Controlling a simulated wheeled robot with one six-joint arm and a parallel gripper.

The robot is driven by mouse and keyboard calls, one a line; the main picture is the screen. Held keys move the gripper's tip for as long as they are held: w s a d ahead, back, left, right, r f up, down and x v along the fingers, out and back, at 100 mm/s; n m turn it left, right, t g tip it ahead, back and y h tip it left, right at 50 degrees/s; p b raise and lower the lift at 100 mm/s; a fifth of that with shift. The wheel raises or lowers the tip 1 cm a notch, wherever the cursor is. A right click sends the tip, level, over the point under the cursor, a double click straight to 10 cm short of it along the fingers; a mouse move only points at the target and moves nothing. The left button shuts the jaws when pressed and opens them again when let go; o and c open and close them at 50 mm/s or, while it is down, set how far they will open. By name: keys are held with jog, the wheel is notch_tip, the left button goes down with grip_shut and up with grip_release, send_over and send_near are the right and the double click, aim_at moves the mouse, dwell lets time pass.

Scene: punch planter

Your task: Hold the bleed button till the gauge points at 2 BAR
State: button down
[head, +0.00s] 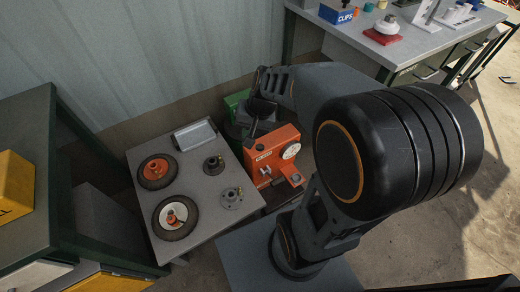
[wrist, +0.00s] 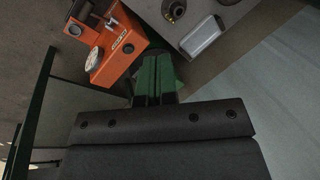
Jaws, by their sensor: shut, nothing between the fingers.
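The orange unit (head: 277,154) stands on a low surface right of the grey worktop. Its round white gauge (head: 290,151) faces front right, and a small label is on its front; the needle is too small to read. In the wrist view the orange unit (wrist: 118,57) is at upper left, with the gauge (wrist: 93,58) on its left side. I cannot make out the bleed button for certain. My gripper (head: 258,114) is shut and empty behind and above the unit's far left end. In the wrist view its fingers (wrist: 155,82) are together, beside the unit and apart from it.
A green box (head: 236,103) is behind the unit, close to my gripper. A workbench (head: 400,48) is at upper right.

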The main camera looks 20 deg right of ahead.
jog(key=w+d+f+m+t+y+b, duration=0.1)
jog(key=w+d+f+m+y+b, duration=0.15)
jog(key=w+f, duration=0.25)
jog(key=w+d+f+m+t+y+b, duration=0.1)
jog(key=w+d+f+m, duration=0.1)
jog(key=w+f+m, duration=0.3)
jog(key=m+t+b, duration=0.1)
jog(key=m+t, duration=0.1)
jog(key=m, duration=0.3)
send_over(260, 147)
notch_tip(260, 147, down, 9)
jog(key=shift+s+f+b, duration=0.15)
jog(key=shift+b, duration=0.15)
notch_tip(260, 147, down, 8)
jog(key=b, duration=0.6)
jog(key=shift+f, duration=0.25)
jog(key=shift+f+b, duration=0.15)
jog(key=shift+b, duration=0.25)
jog(key=shift+f+b, duration=0.3)
jog(key=shift+b, duration=0.05)
jog(key=shift+f+b, duration=0.4)
dwell(3.1)
